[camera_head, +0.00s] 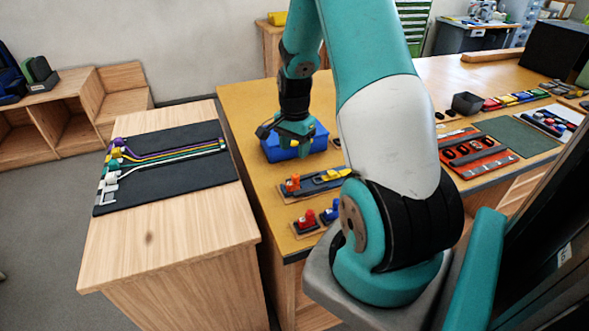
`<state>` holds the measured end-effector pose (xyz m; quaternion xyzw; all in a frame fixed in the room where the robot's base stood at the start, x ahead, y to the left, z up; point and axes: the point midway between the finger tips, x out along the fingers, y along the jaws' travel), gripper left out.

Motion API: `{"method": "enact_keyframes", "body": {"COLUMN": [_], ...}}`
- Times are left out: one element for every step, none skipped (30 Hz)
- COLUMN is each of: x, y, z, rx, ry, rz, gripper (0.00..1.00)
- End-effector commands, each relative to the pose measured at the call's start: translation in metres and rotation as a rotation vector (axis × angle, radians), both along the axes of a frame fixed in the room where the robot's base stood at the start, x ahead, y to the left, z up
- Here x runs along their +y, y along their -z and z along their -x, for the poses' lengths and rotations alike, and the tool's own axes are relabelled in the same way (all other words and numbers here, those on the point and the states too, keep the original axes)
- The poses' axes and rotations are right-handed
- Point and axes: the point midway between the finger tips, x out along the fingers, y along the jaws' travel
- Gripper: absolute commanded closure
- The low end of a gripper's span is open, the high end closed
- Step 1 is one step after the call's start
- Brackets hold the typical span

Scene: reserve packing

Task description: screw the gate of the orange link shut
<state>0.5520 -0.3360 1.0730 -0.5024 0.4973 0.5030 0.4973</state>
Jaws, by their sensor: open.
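My gripper (294,150) points down at the blue bin (312,143) on the yellow-topped bench. It is small in view and its fingertips are partly lost against the bin. I see nothing held in it. No orange link with a screw gate can be picked out for certain. A small orange piece (292,184) sits at the left end of a grey-blue board (318,183), nearer the front than the gripper and apart from it. Its gate is too small to make out.
Red and blue pieces stand on a small wooden board (296,231) near the bench's front edge. An orange-red tray (498,161) with dark oval shapes lies right of my arm. A dark mat (150,188) with coloured straps lies on the left table. My arm hides the bench's middle.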

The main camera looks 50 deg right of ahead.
Motion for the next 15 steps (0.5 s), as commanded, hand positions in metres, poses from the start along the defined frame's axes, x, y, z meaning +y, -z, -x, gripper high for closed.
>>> {"method": "enact_keyframes", "body": {"x": [0.001, 0.001, 0.001, 0.001, 0.001, 0.001, 0.001, 0.001, 0.000, 0.001, 0.001, 0.001, 0.000, 0.000, 0.000], "y": [0.010, 0.016, 0.025, 0.031, 0.037, 0.045, 0.051, 0.057, 0.064, 0.070, 0.074, 0.080, 0.084, 0.087, 0.091], "z": [0.001, 0.001, 0.001, 0.001, 0.001, 0.001, 0.001, 0.001, 0.001, 0.001, 0.001, 0.001, 0.000, 0.000, 0.000], "rx": [0.005, 0.005, 0.005, 0.005, 0.004, 0.005, 0.005, 0.004, 0.003, 0.003, 0.003, 0.003, 0.002, 0.002, 0.001], "ry": [0.000, 0.000, 0.001, 0.001, 0.001, 0.001, 0.001, 0.001, 0.001, 0.001, 0.001, 0.001, 0.001, 0.001, 0.001], "rz": [-0.004, -0.004, -0.004, -0.004, -0.003, -0.004, -0.004, -0.003, -0.003, -0.003, -0.002, -0.002, -0.001, -0.001, -0.001], "gripper": [0.48, 0.48, 0.48, 0.48, 0.48, 0.48, 0.48, 0.48, 0.48, 0.48, 0.48, 0.48, 0.48, 0.48, 0.48]}}
